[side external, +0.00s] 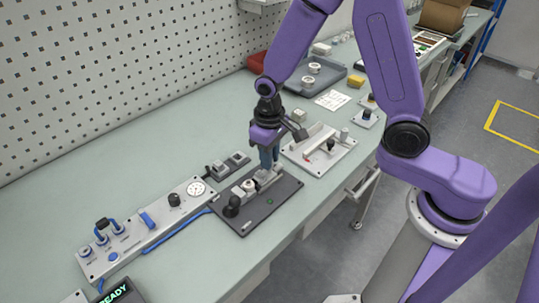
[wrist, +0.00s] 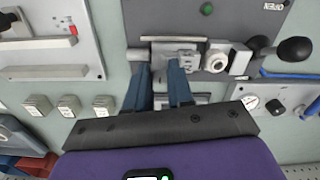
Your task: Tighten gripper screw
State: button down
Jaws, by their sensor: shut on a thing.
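A dark plate (side external: 265,208) lies on the bench and carries a silver clamp fixture (side external: 262,180), with a pale round ring-like part (side external: 248,185) and a black knob (side external: 232,206). In the wrist view the fixture (wrist: 185,57), the ring-like part (wrist: 215,60) and the black knob (wrist: 294,50) lie ahead and to the right of the fingers. My gripper (side external: 268,163) points down at the fixture's far end. Its blue fingers (wrist: 160,72) are shut on a grey metal part at the fixture's left end. The fingers largely hide that part, and I cannot make out a screw.
A long grey control panel (side external: 150,232) with blue switches and a dial stands left of the plate. A pale fixture tray (side external: 328,160) with a red-tipped part is close on the right. Small grey blocks (side external: 238,158) sit behind the plate. A pegboard wall (side external: 100,80) bounds the back.

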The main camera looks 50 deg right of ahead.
dwell(0.4)
jog(key=c, duration=1)
grip_release()
notch_tip(320, 180, up, 18)
jog(key=shift+f, duration=0.25)
jog(key=s+d+f+n, duration=0.1)
jog(key=s+d+n, duration=0.1)
jog(key=s, duration=0.5)
jog(key=s+d+f+n, duration=0.2)
jog(key=s+n, duration=0.3)
jog(key=s, duration=0.3)
jog(key=s+d+f+n, duration=0.2)
jog(key=s+n, duration=0.1)
jog(key=s, duration=0.4)
jog(key=shift+s+f, duration=0.15)
jog(key=shift+s, duration=0.15)
